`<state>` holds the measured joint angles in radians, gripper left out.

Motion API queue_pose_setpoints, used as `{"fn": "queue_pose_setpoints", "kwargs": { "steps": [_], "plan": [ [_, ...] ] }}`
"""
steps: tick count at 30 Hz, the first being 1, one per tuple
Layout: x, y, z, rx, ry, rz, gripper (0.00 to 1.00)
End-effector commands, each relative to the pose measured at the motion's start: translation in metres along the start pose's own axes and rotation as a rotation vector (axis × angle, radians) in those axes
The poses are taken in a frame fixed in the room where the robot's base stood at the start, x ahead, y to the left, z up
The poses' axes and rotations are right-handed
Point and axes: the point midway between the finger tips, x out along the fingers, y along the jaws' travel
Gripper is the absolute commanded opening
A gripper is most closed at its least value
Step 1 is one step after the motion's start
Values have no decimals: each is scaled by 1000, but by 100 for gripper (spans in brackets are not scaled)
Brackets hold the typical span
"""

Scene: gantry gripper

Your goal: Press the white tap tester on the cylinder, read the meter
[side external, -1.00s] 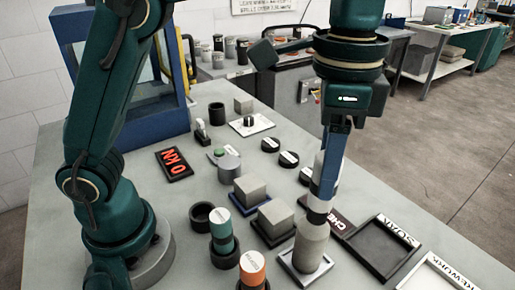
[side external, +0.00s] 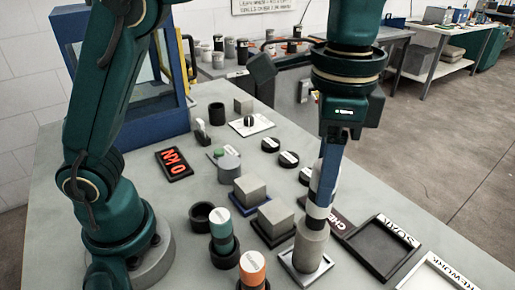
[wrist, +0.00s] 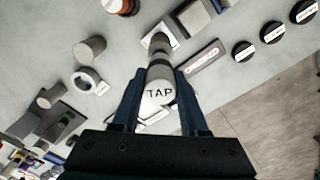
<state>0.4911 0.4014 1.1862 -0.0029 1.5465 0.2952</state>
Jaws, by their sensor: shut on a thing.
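My gripper (side external: 329,180) points down and is shut on the white tap tester, a pale upright tube with a dark band. In the wrist view the tester (wrist: 158,94) reads "TAP" and stands between my two fingers. Its lower end meets the top of the grey cylinder (side external: 310,250) in the side view; whether it presses hard I cannot tell. The cylinder stands upright on a white-edged square pad (side external: 288,268). It also shows beyond the tester in the wrist view (wrist: 158,43).
Grey cubes on blue and black pads (side external: 275,218) stand close left of the cylinder. A black-framed tray (side external: 380,248) and a white-framed REWORK tray (side external: 432,270) lie to the right.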

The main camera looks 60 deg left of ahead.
Motion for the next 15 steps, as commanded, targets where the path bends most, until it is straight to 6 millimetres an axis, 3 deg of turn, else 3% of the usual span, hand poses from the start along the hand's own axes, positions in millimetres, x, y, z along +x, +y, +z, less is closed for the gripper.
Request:
{"fn": "queue_pose_setpoints", "kwargs": {
  "steps": [15],
  "plan": [
    [6,0,0,0,0,0,0]
  ]
}}
